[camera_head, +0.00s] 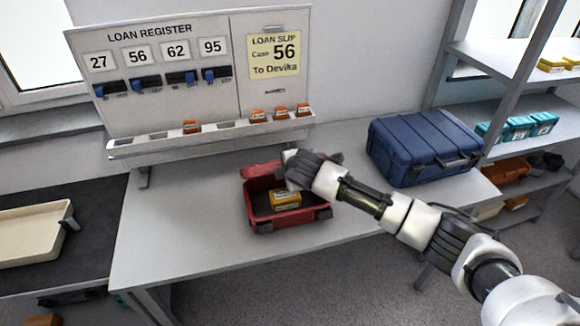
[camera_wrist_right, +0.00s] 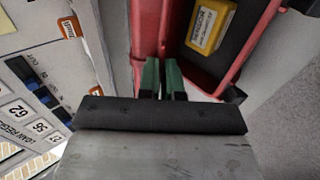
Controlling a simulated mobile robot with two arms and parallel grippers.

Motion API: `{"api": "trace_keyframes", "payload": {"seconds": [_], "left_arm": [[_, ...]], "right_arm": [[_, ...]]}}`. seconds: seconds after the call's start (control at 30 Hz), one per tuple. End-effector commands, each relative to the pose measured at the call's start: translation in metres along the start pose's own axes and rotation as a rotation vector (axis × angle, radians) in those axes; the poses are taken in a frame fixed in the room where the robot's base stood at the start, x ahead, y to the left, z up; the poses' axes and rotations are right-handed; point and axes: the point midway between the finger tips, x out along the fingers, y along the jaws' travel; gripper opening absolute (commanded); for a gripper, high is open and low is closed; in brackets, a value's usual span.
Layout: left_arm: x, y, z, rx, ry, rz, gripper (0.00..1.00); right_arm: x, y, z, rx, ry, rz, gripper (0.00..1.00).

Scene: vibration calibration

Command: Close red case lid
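The red case (camera_head: 290,217) stands open on the grey table, with a yellow box (camera_head: 286,199) inside. Its red lid (camera_head: 262,169) is raised at the back, partly hidden by my right gripper. My right gripper (camera_head: 292,170) is over the back of the case, at the lid. In the right wrist view its green fingers (camera_wrist_right: 163,80) are close together with a narrow gap, against the red lid (camera_wrist_right: 147,30). I cannot tell whether a lid edge is between them. The yellow box (camera_wrist_right: 209,25) shows to their right. My left gripper is not in view.
A blue case (camera_head: 424,147) stands closed on the table to the right. The loan register board (camera_head: 190,75) with its tag ledge stands behind. A beige tray (camera_head: 35,232) lies on the dark surface at left. The table left of the red case is clear. Shelves (camera_head: 505,90) stand at right.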

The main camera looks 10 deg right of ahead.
Motion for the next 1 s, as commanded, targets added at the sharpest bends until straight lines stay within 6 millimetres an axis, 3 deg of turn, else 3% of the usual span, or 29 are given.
{"api": "trace_keyframes", "payload": {"seconds": [0.03,0.1,0.43,0.7,1.0], "left_arm": [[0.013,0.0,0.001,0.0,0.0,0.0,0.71],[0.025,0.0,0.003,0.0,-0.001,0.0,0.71],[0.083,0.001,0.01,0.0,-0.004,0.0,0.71],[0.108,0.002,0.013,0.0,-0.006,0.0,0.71],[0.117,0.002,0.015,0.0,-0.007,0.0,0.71]], "right_arm": [[0.006,-0.017,-0.001,-0.001,0.004,0.044,0.0],[0.008,-0.031,-0.001,0.001,0.005,0.109,0.0],[0.022,-0.085,0.0,0.004,0.001,0.387,0.0],[0.031,-0.105,0.0,0.004,0.0,0.479,0.0],[0.036,-0.115,0.001,0.002,-0.003,0.474,0.0]]}}
